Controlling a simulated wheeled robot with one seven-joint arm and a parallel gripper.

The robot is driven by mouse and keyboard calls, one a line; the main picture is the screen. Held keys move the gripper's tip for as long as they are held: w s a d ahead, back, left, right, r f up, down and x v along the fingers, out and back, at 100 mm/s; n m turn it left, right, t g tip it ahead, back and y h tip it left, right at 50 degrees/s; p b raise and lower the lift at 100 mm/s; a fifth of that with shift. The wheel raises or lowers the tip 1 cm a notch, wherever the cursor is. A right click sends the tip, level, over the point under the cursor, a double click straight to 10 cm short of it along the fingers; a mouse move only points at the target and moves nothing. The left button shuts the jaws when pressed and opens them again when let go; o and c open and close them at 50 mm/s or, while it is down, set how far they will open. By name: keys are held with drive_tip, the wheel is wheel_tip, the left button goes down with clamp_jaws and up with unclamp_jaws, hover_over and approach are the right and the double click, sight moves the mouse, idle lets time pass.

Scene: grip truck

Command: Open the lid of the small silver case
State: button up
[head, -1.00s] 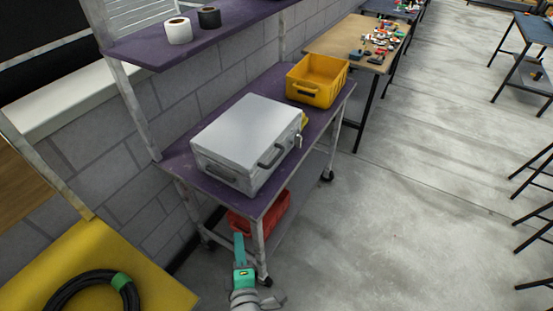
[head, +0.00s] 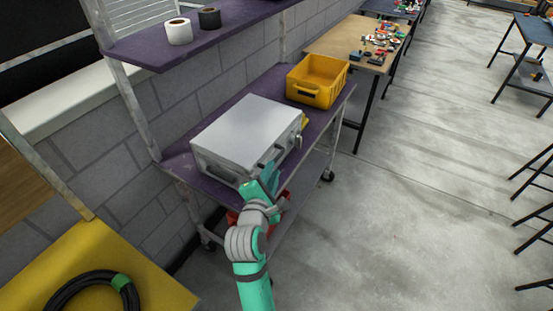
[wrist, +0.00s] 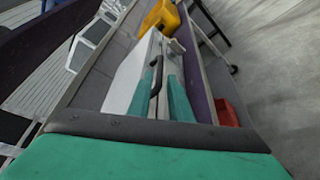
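The small silver case (head: 240,138) sits on the purple top of a metal cart in the head view, with its lid shut. A latch (head: 298,139) shows at its right end. In the wrist view the case (wrist: 131,76) is ahead, with a dark handle (wrist: 156,77) on its front. My gripper (head: 264,178) is at the case's front side, covering part of that side in the head view. In the wrist view its teal fingers (wrist: 162,88) are apart, and the handle appears between them. I cannot tell whether they touch it.
A yellow bin (head: 318,80) stands behind the case on the cart top (head: 178,165). A red bin (wrist: 227,112) is on the lower shelf. A purple shelf (head: 140,48) with two tape rolls overhangs at left.

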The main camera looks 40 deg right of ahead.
sight(276, 159)
drive_tip(key=x, duration=0.7)
drive_tip(key=shift+w+d, duration=0.15)
drive_tip(key=shift+w, duration=0.05)
clamp_jaws()
